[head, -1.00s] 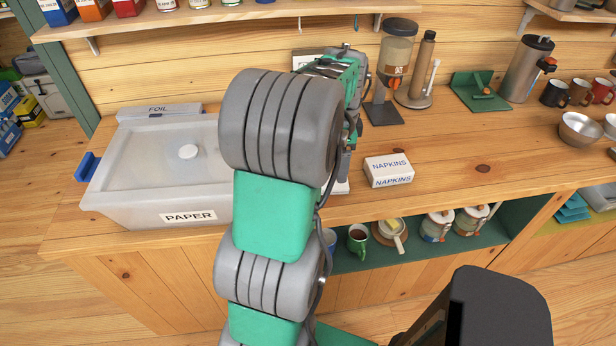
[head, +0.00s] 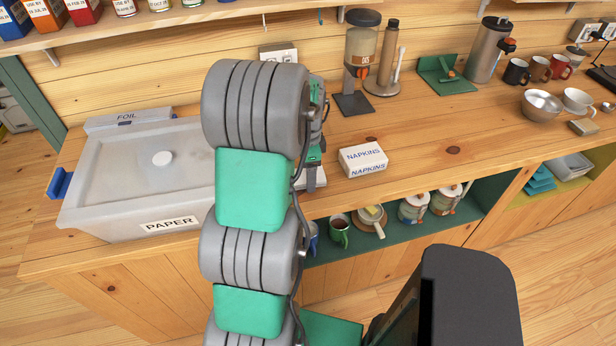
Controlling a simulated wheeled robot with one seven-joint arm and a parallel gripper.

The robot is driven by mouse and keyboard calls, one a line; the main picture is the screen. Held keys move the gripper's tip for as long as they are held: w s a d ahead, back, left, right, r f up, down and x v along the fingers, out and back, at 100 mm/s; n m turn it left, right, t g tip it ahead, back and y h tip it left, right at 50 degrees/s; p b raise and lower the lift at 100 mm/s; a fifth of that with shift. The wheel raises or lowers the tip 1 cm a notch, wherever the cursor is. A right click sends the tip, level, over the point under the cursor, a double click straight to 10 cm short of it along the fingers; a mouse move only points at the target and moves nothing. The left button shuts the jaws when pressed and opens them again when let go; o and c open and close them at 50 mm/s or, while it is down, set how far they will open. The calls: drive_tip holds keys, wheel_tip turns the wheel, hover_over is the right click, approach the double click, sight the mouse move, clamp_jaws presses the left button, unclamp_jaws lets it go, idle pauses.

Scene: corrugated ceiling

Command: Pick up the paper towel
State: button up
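I cannot make out a paper towel for certain. A pale lidded bin (head: 100,205) labelled PAPER stands on the left of the wooden counter; its contents cannot be made out. A slim brown cylinder on a round grey base (head: 388,62) stands at the back of the counter; I cannot tell whether it is a towel roll. My gripper (head: 311,178) is mostly hidden behind my arm, over the counter between the bin and the napkins box. Only a grey part of it shows, so its opening cannot be seen. Something pale lies under it, mostly covered.
A white NAPKINS box (head: 363,160) lies right of my gripper. Behind are a dispenser (head: 360,60), a green stand (head: 445,75) and a tall flask (head: 489,50). Mugs and a metal bowl (head: 541,105) stand at right. A shelf (head: 180,20) overhangs the back. The counter's middle right is clear.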

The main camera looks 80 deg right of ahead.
drive_tip(key=c, duration=1.1)
wheel_tip(320, 180, up, 10)
drive_tip(key=shift+r+b, duration=0.1)
drive_tip(key=shift+b, duration=0.75)
drive_tip(key=o, duration=0.8)
drive_tip(key=c, duration=0.7)
